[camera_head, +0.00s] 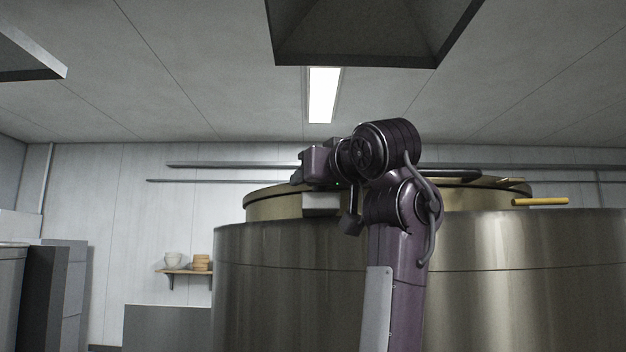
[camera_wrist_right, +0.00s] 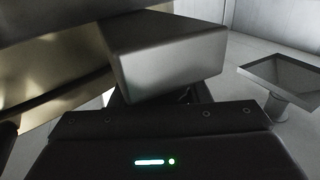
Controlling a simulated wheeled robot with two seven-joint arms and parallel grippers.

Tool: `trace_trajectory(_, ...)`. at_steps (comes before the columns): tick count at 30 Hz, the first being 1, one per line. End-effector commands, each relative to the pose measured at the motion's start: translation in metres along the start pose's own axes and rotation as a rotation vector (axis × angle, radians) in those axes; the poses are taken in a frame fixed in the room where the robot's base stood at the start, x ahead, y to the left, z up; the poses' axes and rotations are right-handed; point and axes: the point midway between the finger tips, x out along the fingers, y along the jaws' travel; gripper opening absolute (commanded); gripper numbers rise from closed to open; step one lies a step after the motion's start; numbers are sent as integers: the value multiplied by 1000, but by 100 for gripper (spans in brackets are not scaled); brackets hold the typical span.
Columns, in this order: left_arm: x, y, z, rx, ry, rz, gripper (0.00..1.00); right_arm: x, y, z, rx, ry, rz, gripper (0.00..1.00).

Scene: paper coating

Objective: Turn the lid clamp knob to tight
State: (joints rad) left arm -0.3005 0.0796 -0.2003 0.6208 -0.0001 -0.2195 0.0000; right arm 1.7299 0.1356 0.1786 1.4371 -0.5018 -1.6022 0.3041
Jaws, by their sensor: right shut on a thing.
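A large brass-coloured round lid (camera_head: 270,203) sits on a wide steel vessel (camera_head: 280,285). A pale grey clamp block (camera_head: 321,204) is at the lid's front edge, and a grey metal block also fills the upper middle of the right wrist view (camera_wrist_right: 165,62). My right gripper (camera_wrist_right: 158,97) is up against this block, shut on the lid clamp knob. The knob and fingertips are mostly hidden by the block and the gripper body. In the head view, my right arm covers part of the lid. My left gripper is not in view.
A yellow handle (camera_head: 540,202) sticks out at the right of the vessel. A dark hood (camera_head: 370,45) hangs overhead. A wall shelf (camera_head: 187,272) with a bowl and a wooden stack is at the left, with grey cabinets (camera_head: 62,290) beyond open space.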

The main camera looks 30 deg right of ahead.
Motion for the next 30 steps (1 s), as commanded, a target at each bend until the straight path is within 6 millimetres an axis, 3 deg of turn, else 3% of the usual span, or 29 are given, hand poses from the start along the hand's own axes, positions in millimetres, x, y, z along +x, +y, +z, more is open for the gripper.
trace_trajectory(30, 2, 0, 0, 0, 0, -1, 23, -9, 17, -2, 3, 7, 950, 20)
